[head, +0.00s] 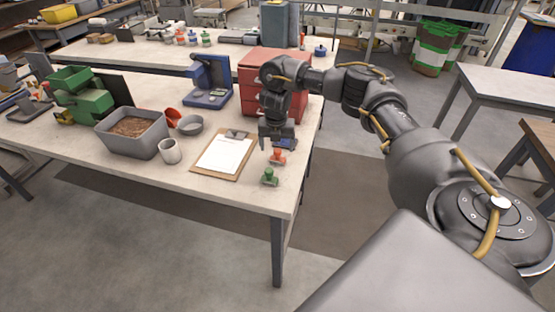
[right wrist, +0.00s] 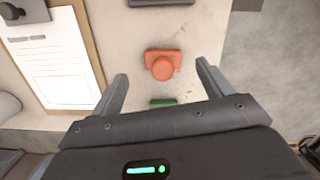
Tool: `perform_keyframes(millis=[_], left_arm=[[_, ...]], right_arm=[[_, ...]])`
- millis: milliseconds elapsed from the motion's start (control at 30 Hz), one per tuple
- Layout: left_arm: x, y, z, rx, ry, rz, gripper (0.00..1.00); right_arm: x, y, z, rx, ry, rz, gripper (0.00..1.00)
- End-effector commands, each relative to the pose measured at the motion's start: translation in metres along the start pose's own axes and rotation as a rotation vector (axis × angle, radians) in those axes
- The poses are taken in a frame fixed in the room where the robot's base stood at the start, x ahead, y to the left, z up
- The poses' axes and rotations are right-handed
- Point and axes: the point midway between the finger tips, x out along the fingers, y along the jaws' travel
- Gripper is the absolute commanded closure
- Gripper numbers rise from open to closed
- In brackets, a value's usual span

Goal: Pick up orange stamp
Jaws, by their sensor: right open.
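The orange stamp (head: 277,157) stands on the table near its right front corner, just right of the clipboard. In the right wrist view the orange stamp (right wrist: 162,65) is seen from above, ahead of and between the two fingers. My right gripper (head: 276,143) is open and empty, above the table by the stamp; its spread fingers also show in the right wrist view (right wrist: 161,84). Nothing is between the fingertips at their level that I can see. My left gripper is not in view.
A green stamp (head: 269,177) stands in front of the orange one. A dark blue pad (head: 287,144) lies behind it. The clipboard (head: 204,174) lies to the left, and a red drawer box (head: 251,80) stands behind. The table's right edge is close.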

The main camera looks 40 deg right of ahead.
Motion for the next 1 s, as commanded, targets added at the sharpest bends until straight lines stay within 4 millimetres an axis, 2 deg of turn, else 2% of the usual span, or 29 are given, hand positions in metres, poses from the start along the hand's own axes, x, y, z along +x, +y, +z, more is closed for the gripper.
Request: perform_keyframes(millis=[100,200,367,500,800,1000], left_arm=[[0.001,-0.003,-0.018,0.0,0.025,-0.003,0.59],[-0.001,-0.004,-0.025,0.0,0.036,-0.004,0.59],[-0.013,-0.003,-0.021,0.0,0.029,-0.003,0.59],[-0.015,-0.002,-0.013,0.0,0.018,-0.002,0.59],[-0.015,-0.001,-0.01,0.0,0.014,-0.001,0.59],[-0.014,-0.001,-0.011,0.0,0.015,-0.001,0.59]], right_arm=[[0.002,0.001,0.0,-0.002,0.0,0.0,0.21],[0.007,0.0,-0.001,-0.001,0.001,-0.002,0.21],[0.028,-0.004,-0.001,-0.002,0.002,-0.004,0.21],[0.047,-0.003,0.0,-0.002,0.001,-0.002,0.21],[0.053,-0.002,0.0,-0.004,-0.001,0.001,0.21],[0.053,-0.003,0.0,-0.003,0.0,0.0,0.46]])
